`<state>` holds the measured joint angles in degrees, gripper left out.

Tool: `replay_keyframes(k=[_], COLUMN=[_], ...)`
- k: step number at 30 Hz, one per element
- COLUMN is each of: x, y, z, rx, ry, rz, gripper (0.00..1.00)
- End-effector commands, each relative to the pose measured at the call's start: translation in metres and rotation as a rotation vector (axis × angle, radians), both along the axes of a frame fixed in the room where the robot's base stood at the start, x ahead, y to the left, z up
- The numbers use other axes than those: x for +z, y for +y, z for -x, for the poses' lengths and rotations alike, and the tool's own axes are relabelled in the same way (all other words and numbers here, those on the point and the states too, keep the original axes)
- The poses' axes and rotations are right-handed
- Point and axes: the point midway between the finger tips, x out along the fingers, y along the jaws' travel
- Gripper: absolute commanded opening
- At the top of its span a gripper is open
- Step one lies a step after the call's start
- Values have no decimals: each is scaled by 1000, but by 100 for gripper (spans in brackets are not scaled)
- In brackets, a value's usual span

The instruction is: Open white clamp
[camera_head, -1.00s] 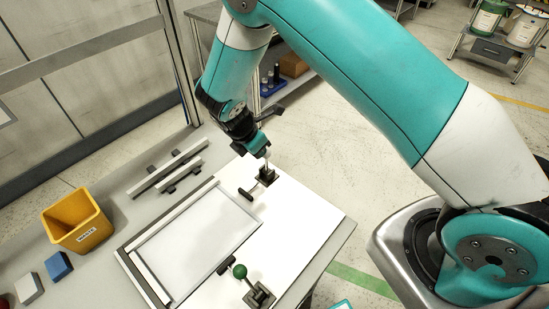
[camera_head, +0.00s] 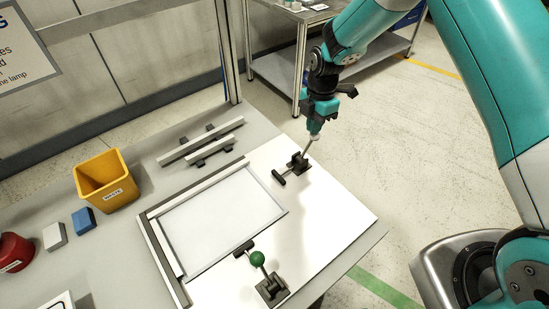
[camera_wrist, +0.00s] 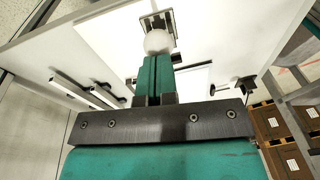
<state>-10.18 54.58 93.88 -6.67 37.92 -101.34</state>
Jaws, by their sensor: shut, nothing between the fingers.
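The white clamp (camera_head: 299,163) stands on the white board near its far right edge. Its dark pad arm (camera_head: 279,178) reaches left, towards the framed sheet. Its lever (camera_head: 310,147) rises from the base and leans to the right, up to my gripper (camera_head: 315,130). In the wrist view, the round white knob (camera_wrist: 158,42) shows just beyond the tips of my gripper (camera_wrist: 154,62). The green fingers are shut together with nothing between them. The tips look at or very near the knob; I cannot tell whether they touch. The knob hides part of the clamp base behind it.
A second clamp with a green knob (camera_head: 257,258) stands at the board's near edge. A framed sheet (camera_head: 223,219) lies between the clamps. A yellow waste bin (camera_head: 105,181), a blue block (camera_head: 83,218) and a white block (camera_head: 54,235) are on the left. Open floor lies right.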

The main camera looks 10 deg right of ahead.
Motion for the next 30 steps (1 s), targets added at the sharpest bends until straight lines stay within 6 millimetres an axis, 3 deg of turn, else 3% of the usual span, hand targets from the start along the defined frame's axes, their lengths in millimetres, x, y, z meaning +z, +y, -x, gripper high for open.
replay_keyframes(k=[17, 25, 30], x=[3, 42, 75], y=[1, 20, 13], z=[0, 3, -5], rx=[0, -2, -5], ry=[-1, -4, -7], rz=[0, -1, -1], gripper=[0, 0, 0])
